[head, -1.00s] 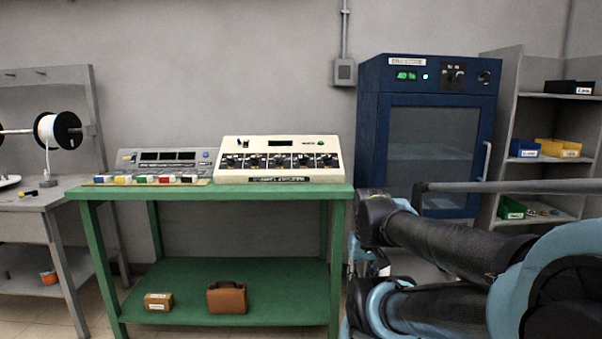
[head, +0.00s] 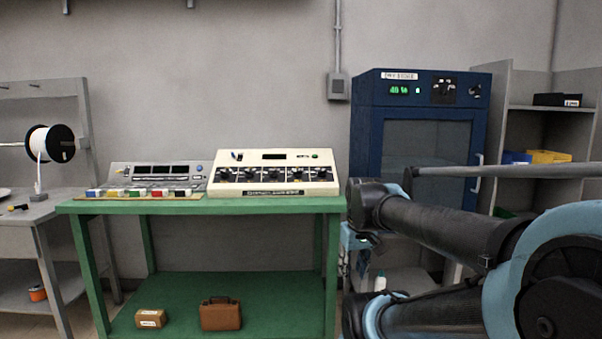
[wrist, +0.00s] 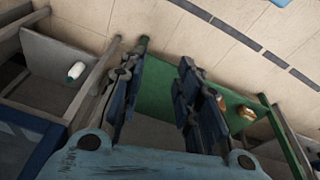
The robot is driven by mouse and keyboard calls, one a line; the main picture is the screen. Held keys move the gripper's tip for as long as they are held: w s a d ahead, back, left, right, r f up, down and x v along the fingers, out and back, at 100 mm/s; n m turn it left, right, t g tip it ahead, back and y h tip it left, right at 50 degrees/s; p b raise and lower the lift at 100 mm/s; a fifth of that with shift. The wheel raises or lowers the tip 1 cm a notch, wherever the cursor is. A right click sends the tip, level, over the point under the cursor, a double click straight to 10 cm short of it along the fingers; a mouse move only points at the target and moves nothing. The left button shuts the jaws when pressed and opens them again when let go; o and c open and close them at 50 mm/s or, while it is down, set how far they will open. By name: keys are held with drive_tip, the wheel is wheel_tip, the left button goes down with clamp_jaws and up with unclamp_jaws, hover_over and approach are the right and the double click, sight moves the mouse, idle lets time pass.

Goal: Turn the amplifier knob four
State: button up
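The cream amplifier (head: 230,188) stands on the green bench (head: 200,207), with a dark display and a row of several black knobs (head: 271,174) across its sloped front. Any numbers by the knobs are too small to read. A small toggle and a green light sit above the row. In the wrist view my gripper (wrist: 159,62) is open, with two dark blue fingers apart and nothing between them. It points down towards the floor and the green bench's lower shelf. It is to the right of the bench in the head view, apart from the amplifier.
A grey device (head: 158,177) with coloured blocks in front stands left of the amplifier. A brown case (head: 221,314) and small box (head: 151,318) lie on the lower shelf. A blue oven cabinet (head: 364,120) and grey shelving (head: 508,80) stand right. A wire spool (head: 62,143) is left.

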drive_tip(key=w+a+r+n+t, duration=0.3)
drive_tip(key=w+r+n, duration=0.6)
drive_tip(key=w+r, duration=1.1)
drive_tip(key=n+y, duration=0.1)
drive_tip(key=n, duration=0.8)
approach(298, 173)
drive_tip(key=x, duration=0.5)
drive_tip(key=d+x, duration=0.1)
drive_tip(key=x, duration=0.2)
drive_tip(key=shift+w+r, duration=0.15)
drive_tip(key=shift+w, duration=0.15)
clamp_jaws()
